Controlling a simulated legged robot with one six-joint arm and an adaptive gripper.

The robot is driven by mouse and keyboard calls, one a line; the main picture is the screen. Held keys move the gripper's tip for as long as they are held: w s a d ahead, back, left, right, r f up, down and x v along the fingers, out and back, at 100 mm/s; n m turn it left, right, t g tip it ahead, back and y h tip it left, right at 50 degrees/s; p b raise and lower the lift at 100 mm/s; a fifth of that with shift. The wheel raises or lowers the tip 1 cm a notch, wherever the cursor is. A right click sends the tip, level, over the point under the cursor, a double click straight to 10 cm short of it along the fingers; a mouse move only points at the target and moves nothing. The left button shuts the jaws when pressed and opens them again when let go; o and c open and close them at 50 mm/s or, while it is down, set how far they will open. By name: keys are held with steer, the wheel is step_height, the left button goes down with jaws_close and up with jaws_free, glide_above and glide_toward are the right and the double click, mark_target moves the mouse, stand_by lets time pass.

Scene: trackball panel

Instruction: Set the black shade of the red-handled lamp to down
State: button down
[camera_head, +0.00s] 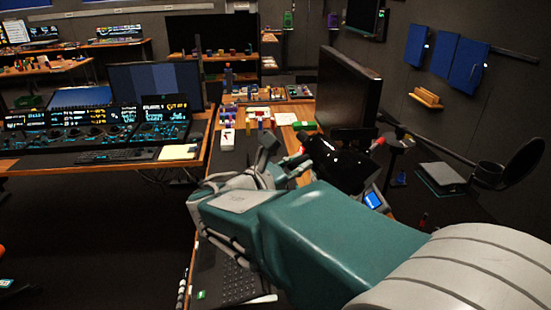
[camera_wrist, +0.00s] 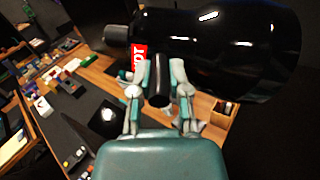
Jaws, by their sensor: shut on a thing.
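The black lamp shade (camera_head: 342,164) is a glossy rounded body beyond my forearm in the head view. It lies nearly sideways across the top of the wrist view (camera_wrist: 225,48), its wide end to the right. A red part (camera_wrist: 139,62) with white lettering shows by its narrow left end. My gripper (camera_wrist: 160,84) is shut on a short black rod (camera_wrist: 159,95) at the shade's near side, one finger on each side. In the head view my gripper (camera_head: 284,163) is partly hidden by my arm. The rod's joint to the shade is hidden.
A large dark monitor (camera_head: 345,85) stands just behind the shade. A desk with small coloured items (camera_head: 255,118) lies beyond, and a laptop (camera_head: 235,280) lies below my arm. A black round-headed arm (camera_head: 520,165) reaches in at right.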

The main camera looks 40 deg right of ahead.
steer(key=shift+m, duration=0.6)
steer(key=shift+s+r+m, duration=0.2)
steer(key=shift+m, duration=1.1)
steer(key=shift+s+r+m, duration=0.15)
steer(key=shift+r+m, duration=0.05)
steer(key=shift+m, duration=1.1)
steer(key=shift+s+r+m, duration=0.1)
steer(key=shift+s+m, duration=0.1)
steer(key=shift+m, duration=1)
steer(key=shift+s+r+m, duration=0.1)
steer(key=shift+s+m, duration=0.1)
steer(key=shift+m, duration=1)
steer(key=shift+s+m, duration=0.1)
steer(key=shift+m, duration=0.4)
steer(key=c, duration=0.6)
jaws_free()
steer(key=shift+d, duration=0.15)
steer(key=a, duration=1.2)
steer(key=shift+s, duration=0.45)
